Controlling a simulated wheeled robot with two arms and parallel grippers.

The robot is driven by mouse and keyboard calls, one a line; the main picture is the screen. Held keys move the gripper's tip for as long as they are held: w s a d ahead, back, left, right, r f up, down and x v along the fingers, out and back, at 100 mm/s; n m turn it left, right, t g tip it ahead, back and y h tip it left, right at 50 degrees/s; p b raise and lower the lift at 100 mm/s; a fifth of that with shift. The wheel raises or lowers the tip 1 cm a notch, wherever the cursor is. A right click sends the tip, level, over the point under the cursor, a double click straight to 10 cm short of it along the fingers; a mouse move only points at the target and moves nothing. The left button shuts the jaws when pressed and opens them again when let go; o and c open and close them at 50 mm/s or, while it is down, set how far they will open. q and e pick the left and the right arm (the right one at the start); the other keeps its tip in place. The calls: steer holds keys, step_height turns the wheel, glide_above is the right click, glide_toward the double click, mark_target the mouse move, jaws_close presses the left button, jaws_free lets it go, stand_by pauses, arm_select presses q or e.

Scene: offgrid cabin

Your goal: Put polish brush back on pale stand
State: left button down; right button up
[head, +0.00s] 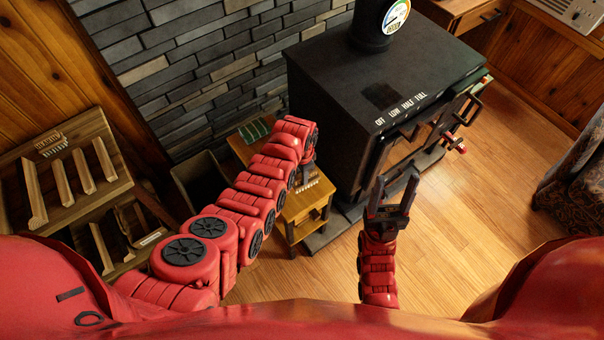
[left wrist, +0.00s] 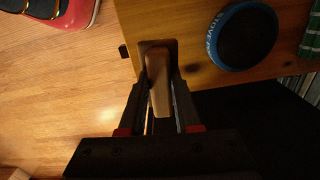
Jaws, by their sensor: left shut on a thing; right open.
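My left gripper (head: 306,174) is over the small pale wooden stand (head: 299,207) beside the stove. In the left wrist view, my left gripper (left wrist: 160,78) is shut on a brown wooden piece, which looks like the polish brush (left wrist: 160,92). The brush's far end overlaps a dark patch on the stand top (left wrist: 190,20), near its edge. I cannot tell whether the brush touches the top. The bristles are not clear. My right gripper (head: 396,185) is open and empty, in front of the stove.
A round dark tin with a blue rim (left wrist: 247,37) lies on the stand, with a green cloth (head: 254,131) farther back. The black stove (head: 350,90) stands close right of the stand. A dark bin (head: 200,182) is at its left. Open floor (head: 450,215) lies right.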

arm_select(q)
steer(key=shift+f+b, duration=2.2)
steer(key=shift+f, duration=0.6)
steer(key=shift+f, duration=0.2)
steer(key=c, duration=0.5)
jaws_free()
steer(key=shift+c, duration=0.2)
steer(key=shift+r, duration=0.15)
steer(key=shift+r, duration=0.65)
step_height(320, 180, up, 9)
steer(key=shift+r+b, duration=0.1)
steer(key=shift+b, duration=1.05)
step_height(320, 180, up, 7)
steer(key=p, duration=0.5)
steer(key=shift+f, duration=0.2)
